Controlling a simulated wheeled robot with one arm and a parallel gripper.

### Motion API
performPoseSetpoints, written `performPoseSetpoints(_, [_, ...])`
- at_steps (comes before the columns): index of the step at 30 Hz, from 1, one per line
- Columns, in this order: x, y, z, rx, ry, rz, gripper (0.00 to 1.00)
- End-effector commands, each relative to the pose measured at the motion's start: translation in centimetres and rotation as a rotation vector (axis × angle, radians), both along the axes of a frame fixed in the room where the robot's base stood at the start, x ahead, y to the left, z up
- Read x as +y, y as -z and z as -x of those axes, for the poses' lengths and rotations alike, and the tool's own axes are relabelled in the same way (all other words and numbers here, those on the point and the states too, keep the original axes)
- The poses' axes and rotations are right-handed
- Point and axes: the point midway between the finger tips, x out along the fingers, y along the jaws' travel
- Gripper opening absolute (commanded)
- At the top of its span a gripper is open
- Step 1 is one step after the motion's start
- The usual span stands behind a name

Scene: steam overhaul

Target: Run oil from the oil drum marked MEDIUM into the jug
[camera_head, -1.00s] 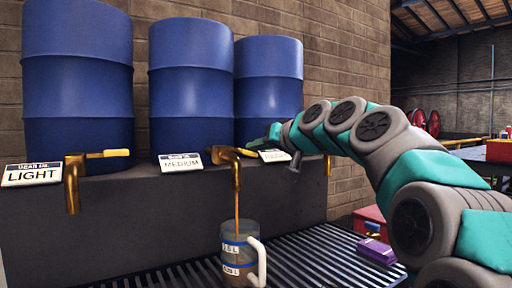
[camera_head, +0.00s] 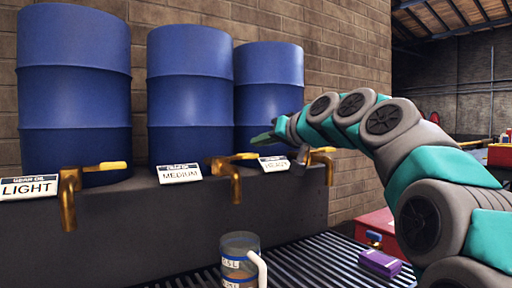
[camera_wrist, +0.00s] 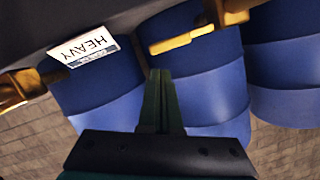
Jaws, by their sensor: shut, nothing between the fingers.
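The blue drum marked MEDIUM (camera_head: 190,95) stands in the middle of three, with its white placard (camera_head: 180,173) in front. Its brass tap (camera_head: 235,185) has a yellow lever (camera_head: 245,156) turned to the right; the lever also shows in the wrist view (camera_wrist: 185,40). No oil runs from the spout. The clear jug (camera_head: 240,242) with a white handle stands below it, with brownish oil low inside; its base is cut off by the frame. My gripper (camera_head: 262,138) is shut and empty, just above and right of the lever; its fingers show in the wrist view (camera_wrist: 160,85).
The LIGHT drum (camera_head: 75,90) and its tap (camera_head: 68,200) are at left. The HEAVY placard (camera_head: 273,163) and tap (camera_head: 328,165) are close to my gripper. A red box (camera_head: 375,225) and a purple box (camera_head: 380,263) sit right of the jug on the slatted grating (camera_head: 310,265).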

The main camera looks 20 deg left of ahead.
Motion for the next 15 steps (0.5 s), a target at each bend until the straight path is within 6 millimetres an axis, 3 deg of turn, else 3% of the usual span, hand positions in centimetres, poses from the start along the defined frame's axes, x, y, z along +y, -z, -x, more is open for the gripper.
performPoseSetpoints(9, [-5.1,-1.5,3.9,-0.001,-0.001,-0.002,0.0])
performPoseSetpoints(15, [-7.5,-2.2,5.4,0.0,0.0,-0.002,0.0])
